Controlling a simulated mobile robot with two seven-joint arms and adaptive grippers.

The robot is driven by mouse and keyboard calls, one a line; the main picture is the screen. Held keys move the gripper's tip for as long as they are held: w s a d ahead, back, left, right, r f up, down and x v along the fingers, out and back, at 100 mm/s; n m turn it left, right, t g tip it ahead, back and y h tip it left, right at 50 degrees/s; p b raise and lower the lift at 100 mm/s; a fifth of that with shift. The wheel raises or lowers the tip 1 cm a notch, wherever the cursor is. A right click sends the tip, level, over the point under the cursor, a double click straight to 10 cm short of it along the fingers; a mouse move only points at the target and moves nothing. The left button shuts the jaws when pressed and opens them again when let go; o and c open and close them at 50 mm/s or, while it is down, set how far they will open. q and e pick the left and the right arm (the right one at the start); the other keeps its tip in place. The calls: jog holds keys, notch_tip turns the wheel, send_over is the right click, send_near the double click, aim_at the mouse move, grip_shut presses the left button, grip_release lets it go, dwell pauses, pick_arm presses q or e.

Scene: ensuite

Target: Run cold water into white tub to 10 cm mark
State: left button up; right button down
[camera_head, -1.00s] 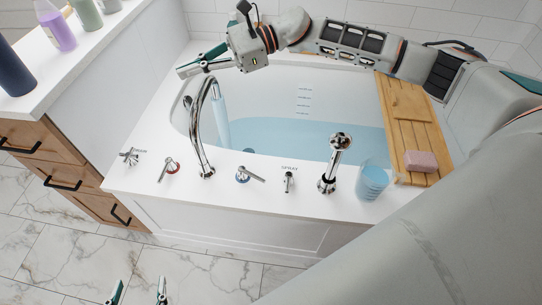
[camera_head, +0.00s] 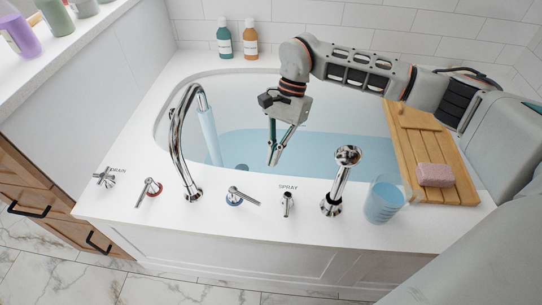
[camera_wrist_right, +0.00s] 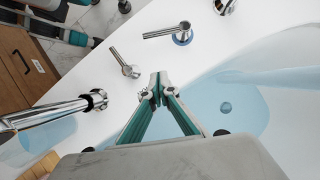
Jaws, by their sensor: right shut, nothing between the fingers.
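The white tub (camera_head: 163,125) holds blue water (camera_head: 335,147). A water stream (camera_head: 209,135) falls from the chrome spout (camera_head: 178,130). The level marks seen earlier on the far wall are mostly hidden by my right wrist, so I cannot read the depth. The blue-ringed cold lever (camera_head: 236,197) stands on the front deck; it also shows in the wrist view (camera_wrist_right: 180,38). The red-ringed lever (camera_head: 150,188) is left of the spout. My right gripper (camera_head: 273,160) is shut and empty above the tub's near side, apart from the levers. My left gripper is outside the head view; teal-tipped parts (camera_wrist_right: 75,38) show in the wrist view.
The drain handle (camera_head: 105,177), spray lever (camera_head: 287,204) and hand shower (camera_head: 338,180) line the deck. A blue cup (camera_head: 384,200) stands at right, beside a wooden tray (camera_head: 410,150) with pink soap (camera_head: 435,175). Two bottles (camera_head: 237,38) stand on the far ledge.

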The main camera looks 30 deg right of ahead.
jog(key=b+x, duration=0.1)
jog(key=x, duration=0.6)
jog(key=shift+s+f, duration=0.15)
jog(key=shift+f, duration=0.15)
jog(key=a, duration=0.1)
jog(key=s+a+r, duration=0.1)
jog(key=shift+s+a, duration=0.2)
jog(key=shift+a, duration=0.2)
pick_arm(q)
jog(key=shift+w+d+r+h, duration=0.3)
jog(key=shift+d, duration=0.35)
pick_arm(e)
jog(key=shift+s+a+r, duration=0.1)
jog(key=shift+s+a, duration=0.1)
jog(key=shift+a, duration=0.1)
pick_arm(q)
jog(key=shift+w+a+r, duration=0.1)
jog(key=shift+r, duration=0.1)
